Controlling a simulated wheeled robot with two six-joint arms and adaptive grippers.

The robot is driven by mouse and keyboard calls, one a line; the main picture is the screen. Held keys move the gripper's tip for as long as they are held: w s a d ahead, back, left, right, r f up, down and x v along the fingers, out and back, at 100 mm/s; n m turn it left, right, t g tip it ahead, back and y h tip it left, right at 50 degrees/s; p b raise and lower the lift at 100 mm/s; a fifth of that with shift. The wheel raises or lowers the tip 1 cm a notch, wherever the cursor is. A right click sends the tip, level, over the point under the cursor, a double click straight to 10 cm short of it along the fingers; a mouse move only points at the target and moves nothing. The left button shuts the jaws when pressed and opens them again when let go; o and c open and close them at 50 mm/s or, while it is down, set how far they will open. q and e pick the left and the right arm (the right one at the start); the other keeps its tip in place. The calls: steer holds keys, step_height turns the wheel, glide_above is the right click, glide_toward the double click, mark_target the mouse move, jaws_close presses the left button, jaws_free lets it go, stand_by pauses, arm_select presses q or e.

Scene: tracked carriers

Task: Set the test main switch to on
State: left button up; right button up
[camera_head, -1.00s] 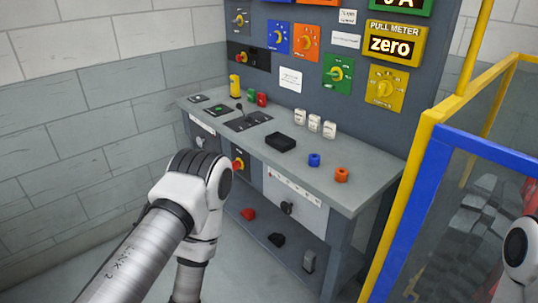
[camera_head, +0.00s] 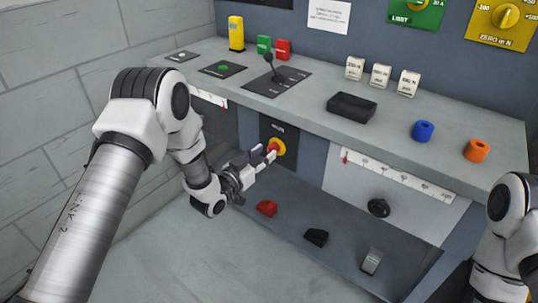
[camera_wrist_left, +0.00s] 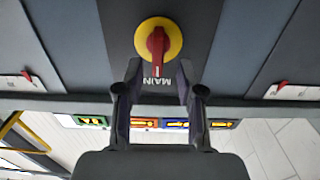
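The main switch (camera_head: 280,146) is a red handle on a yellow disc, on a dark panel under the bench top. It also shows in the left wrist view (camera_wrist_left: 174,42), where its red handle lies upright in the picture, toward an upside-down "MAIN" label. I cannot tell from this whether it is on. My left gripper (camera_head: 264,155) points at the switch from the front left. In the left wrist view the gripper (camera_wrist_left: 157,78) has its fingers apart, with the handle's end near the gap and no clear contact. My right gripper is out of view.
The bench top (camera_head: 330,125) overhangs the switch.

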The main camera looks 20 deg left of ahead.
mark_target(268, 151)
arm_select(q)
steer(key=x, duration=0.3)
steer(key=shift+d+r, duration=0.1)
steer(key=shift+d, duration=0.1)
steer(key=shift+w+a, duration=0.1)
steer(key=c, duration=0.3)
jaws_close()
